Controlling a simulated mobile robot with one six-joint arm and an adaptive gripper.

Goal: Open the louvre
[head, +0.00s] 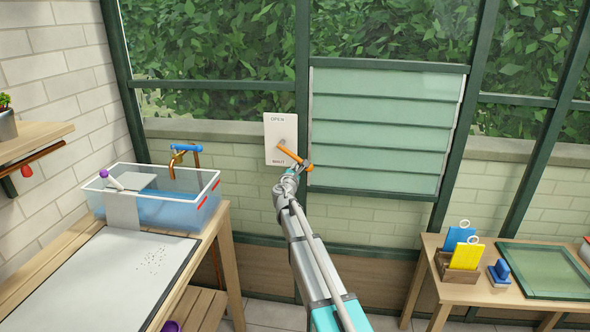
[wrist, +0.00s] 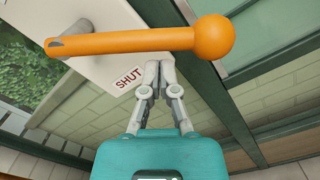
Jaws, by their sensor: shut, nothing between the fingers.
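The louvre (head: 385,130) is a panel of pale green slats in a dark green frame; its slats lie flat and overlapping, closed. Left of it is a white plate (head: 272,128) marked OPEN at the top and SHUT at the bottom. An orange lever (head: 292,153) with a ball end slants down and right from the plate's pivot. In the wrist view, the lever (wrist: 125,41) crosses the top, its ball at the right. My gripper (wrist: 157,66) is shut and empty, its tips just under the lever; I cannot tell whether they touch. It also shows in the head view (head: 294,170).
A clear water tub (head: 150,209) and a brass tap (head: 178,156) with a blue handle are at the left, by a bench with a grey mat (head: 110,280). A right-hand table (head: 432,268) holds cards, a blue tool and a green tray.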

